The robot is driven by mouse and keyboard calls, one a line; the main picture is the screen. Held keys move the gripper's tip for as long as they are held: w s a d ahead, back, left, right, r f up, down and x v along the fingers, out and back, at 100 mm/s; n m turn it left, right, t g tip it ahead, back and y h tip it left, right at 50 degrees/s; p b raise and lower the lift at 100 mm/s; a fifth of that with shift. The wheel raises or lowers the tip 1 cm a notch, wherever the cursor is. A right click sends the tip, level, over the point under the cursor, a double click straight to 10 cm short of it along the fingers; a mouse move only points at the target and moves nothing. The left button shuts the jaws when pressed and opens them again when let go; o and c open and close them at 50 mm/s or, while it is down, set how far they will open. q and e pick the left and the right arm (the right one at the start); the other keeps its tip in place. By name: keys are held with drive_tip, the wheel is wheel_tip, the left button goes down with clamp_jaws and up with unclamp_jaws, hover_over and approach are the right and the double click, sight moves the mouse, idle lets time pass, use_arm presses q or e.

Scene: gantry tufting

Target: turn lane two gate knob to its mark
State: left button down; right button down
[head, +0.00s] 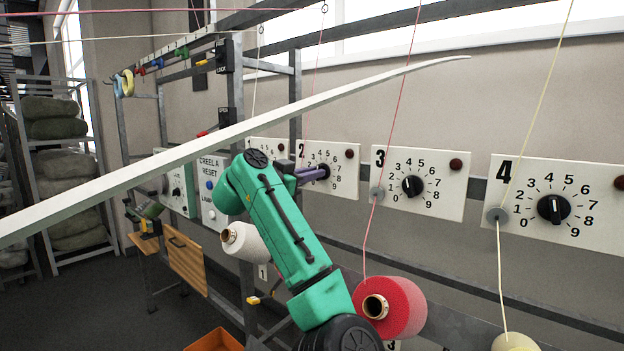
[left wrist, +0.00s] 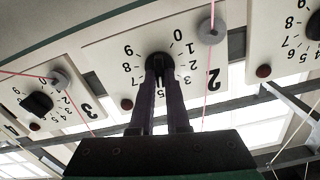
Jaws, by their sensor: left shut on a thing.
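The lane two panel (head: 342,158) is white, with a dial of numbers and a brown button at its upper right. Its dark gate knob (head: 324,170) is partly covered by my left gripper (head: 314,173), whose purple fingers reach it from the left. In the left wrist view the panel (left wrist: 105,58) appears upside down. There, both fingers of my left gripper (left wrist: 158,82) are shut on the knob (left wrist: 158,62), at the dial's middle. The fingers hide part of the dial, and I cannot read where the knob points or make out its mark. My right gripper is not in view.
Panels three (head: 440,182) and four (head: 580,225) with similar knobs stand to the right. A long pale strip (head: 200,133) crosses the foreground. Pink yarn (head: 388,120) runs down to a red cone (head: 405,305). A white cone (head: 250,243) hangs beside my green arm.

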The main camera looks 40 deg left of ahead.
use_arm(q)
drive_tip(key=n+b, duration=0.1)
drive_tip(key=n, duration=0.8)
drive_tip(key=n+b, duration=0.2)
drive_tip(key=n, duration=0.8)
drive_tip(key=n+b, duration=0.2)
drive_tip(key=n, duration=0.8)
drive_tip(key=shift+a+f, duration=0.2)
drive_tip(key=shift+f, duration=0.05)
idle(0.3)
drive_tip(key=c, duration=0.9)
unclamp_jaws()
drive_tip(key=shift+f, duration=0.1)
